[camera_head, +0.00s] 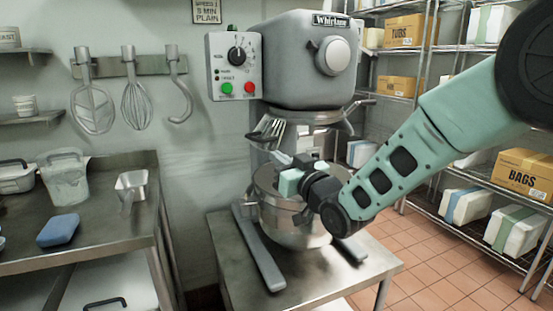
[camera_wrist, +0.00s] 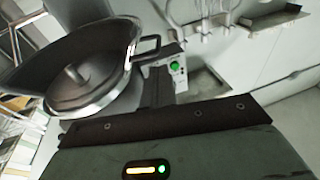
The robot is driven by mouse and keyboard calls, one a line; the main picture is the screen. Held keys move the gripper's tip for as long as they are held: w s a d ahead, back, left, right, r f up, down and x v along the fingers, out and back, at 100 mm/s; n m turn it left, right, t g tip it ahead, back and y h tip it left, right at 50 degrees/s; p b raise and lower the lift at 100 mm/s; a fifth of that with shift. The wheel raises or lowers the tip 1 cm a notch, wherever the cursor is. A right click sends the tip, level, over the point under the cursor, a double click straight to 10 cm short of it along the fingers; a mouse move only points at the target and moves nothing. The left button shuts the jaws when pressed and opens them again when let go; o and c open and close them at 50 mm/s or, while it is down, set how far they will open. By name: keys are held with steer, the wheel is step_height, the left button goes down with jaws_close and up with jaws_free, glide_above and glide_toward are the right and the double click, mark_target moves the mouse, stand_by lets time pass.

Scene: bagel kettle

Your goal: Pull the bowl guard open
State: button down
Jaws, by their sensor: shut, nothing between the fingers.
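The grey stand mixer (camera_head: 309,60) stands on a steel table in the head view. What looks like its bowl guard (camera_head: 277,130), a ring with pale wire bars, sits under the mixer head above the steel bowl (camera_head: 305,230). My gripper (camera_head: 281,168) is shut and empty, in front of the mixer column at bowl-rim height, below the guard. I cannot tell whether it touches anything. The wrist view shows a dark round part (camera_wrist: 85,85) with a looped handle (camera_wrist: 149,46), tilted. My gripper's fingertips are not clear there.
The control box (camera_head: 234,66) with green and red buttons is left of the mixer head. A whisk (camera_head: 136,105) and other tools hang on the left wall. A steel counter (camera_head: 105,220) is at left; shelves with boxes (camera_head: 525,173) are at right.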

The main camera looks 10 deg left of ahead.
steer(key=s+d+g+h+p, duration=0.3)
steer(key=s+d, duration=0.5)
steer(key=s, duration=0.4)
steer(key=s+d+f+m+g+h+p, duration=0.1)
steer(key=s+d+g+h+p, duration=0.2)
steer(key=s+d+g+h, duration=0.3)
steer(key=s+d+f+g+h+p, duration=0.1)
steer(key=s+d+g+h+p, duration=0.2)
steer(key=s+d, duration=0.9)
steer(key=s+g+h, duration=0.1)
steer(key=s, duration=0.6)
steer(key=shift+d+f+m+g+h, duration=0.15)
steer(key=shift+m+g+h, duration=0.15)
steer(key=shift+g+h, duration=0.1)
steer(key=c, duration=2.1)
jaws_free()
steer(key=shift+s, duration=0.1)
steer(key=shift+c, duration=0.2)
